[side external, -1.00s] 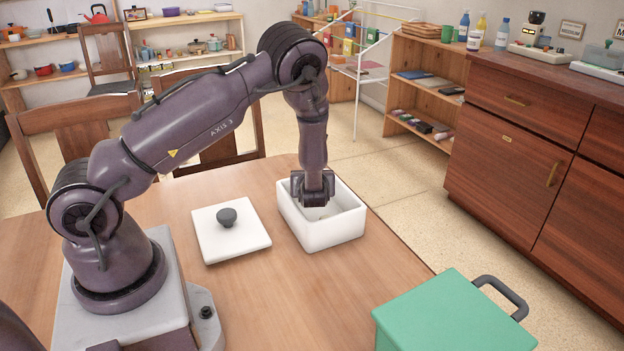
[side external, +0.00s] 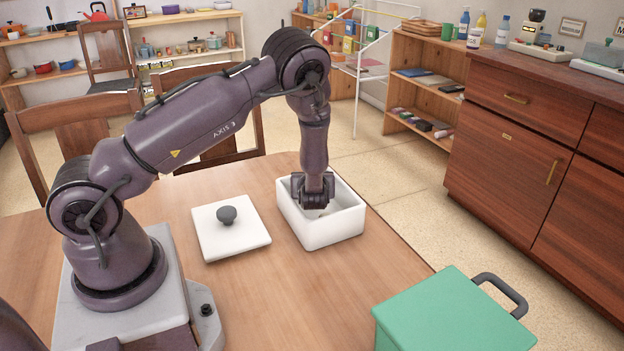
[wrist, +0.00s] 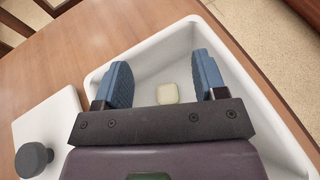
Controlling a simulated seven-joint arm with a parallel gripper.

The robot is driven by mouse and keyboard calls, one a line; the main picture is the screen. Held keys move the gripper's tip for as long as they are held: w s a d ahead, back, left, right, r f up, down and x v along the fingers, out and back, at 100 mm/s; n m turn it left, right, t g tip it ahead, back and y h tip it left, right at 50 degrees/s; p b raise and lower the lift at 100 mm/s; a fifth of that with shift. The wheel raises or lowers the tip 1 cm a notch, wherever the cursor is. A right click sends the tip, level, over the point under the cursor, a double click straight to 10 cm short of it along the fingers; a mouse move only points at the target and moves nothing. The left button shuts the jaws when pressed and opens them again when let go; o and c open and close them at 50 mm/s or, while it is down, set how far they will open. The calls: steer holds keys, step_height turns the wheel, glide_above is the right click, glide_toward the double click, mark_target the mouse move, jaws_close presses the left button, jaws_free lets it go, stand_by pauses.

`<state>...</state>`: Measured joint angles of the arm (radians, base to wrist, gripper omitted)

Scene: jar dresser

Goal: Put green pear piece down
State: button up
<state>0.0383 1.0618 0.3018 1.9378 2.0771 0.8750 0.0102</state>
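The green pear piece (wrist: 167,93) is a small pale green block lying on the floor of the white box (wrist: 241,92). In the wrist view it shows between and beyond the two blue fingers of my gripper (wrist: 165,80), which are spread apart with nothing between their pads. In the side external view my gripper (side external: 314,203) points down into the open white box (side external: 335,230). A speck of green (side external: 322,214) shows just below it. The fingertips are mostly hidden there.
A white lid (side external: 232,243) with a dark knob lies on the table left of the box. A green case (side external: 450,315) with a grey handle stands at the front right. Bare wooden table (side external: 300,290) lies in front of the box. A chair stands behind the table.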

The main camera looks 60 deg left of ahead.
steer(key=shift+s+f, duration=0.15)
steer(key=shift+r, duration=0.3)
steer(key=r+v, duration=0.1)
steer(key=v, duration=1.1)
steer(key=s+d+r+n+g+h, duration=0.1)
steer(key=s+r+n+g+h, duration=0.1)
steer(key=s+r+n, duration=0.35)
steer(key=s+d+r+n+g+h, duration=0.1)
steer(key=s+r+n+g+h, duration=0.15)
steer(key=r+n, duration=0.5)
steer(key=s+d+r+n+t+h, duration=0.4)
steer(key=s+d+r+n+h, duration=0.4)
steer(key=d+r+n, duration=0.1)
steer(key=shift+d+r+n, duration=0.3)
steer(key=shift+d+n, duration=0.1)
steer(key=shift+d, duration=0.35)
